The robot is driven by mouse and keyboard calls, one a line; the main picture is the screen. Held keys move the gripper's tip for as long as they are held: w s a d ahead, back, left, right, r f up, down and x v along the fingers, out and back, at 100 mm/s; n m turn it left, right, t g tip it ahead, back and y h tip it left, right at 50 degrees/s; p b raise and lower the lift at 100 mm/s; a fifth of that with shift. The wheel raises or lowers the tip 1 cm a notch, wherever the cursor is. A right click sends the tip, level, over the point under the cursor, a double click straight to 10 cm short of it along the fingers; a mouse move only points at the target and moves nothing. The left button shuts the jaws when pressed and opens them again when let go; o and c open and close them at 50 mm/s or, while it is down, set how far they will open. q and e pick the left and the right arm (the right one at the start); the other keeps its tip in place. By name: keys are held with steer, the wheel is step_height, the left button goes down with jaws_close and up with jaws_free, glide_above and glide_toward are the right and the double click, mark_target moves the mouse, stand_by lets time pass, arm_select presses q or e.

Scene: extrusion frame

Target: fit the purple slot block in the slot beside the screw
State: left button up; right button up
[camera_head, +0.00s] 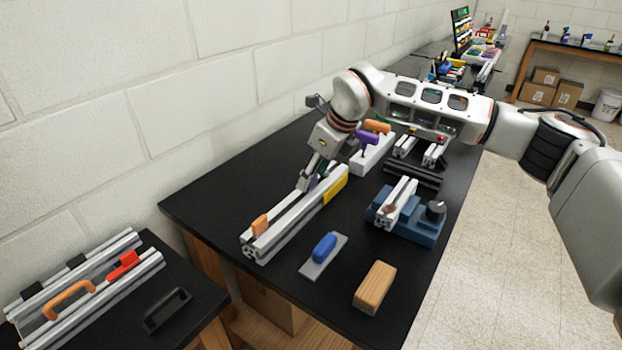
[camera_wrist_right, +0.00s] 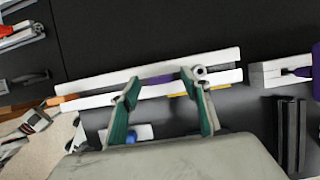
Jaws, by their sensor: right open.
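A pale double-rail extrusion (camera_head: 290,220) lies on the black table. It also shows across the wrist view (camera_wrist_right: 110,97). The purple slot block (camera_wrist_right: 160,79) lies along the gap between the two rails, beside the round grey screw (camera_wrist_right: 200,72). In the head view it is mostly hidden by the gripper; I cannot tell how deep it sits. My right gripper (camera_head: 307,182) points down over the extrusion, open. In the wrist view its green-lined fingers (camera_wrist_right: 159,83) stand apart on either side of the purple block. My left gripper is not in view.
An orange block (camera_head: 260,225) and yellow block (camera_head: 335,189) sit on the extrusion. A blue-handled float (camera_head: 325,248), wooden block (camera_head: 375,287) and blue vise (camera_head: 415,222) stand to the right. Purple and orange drivers (camera_head: 368,139) stand behind. A side table (camera_head: 195,312) is left.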

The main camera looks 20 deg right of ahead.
steer(key=v, duration=1)
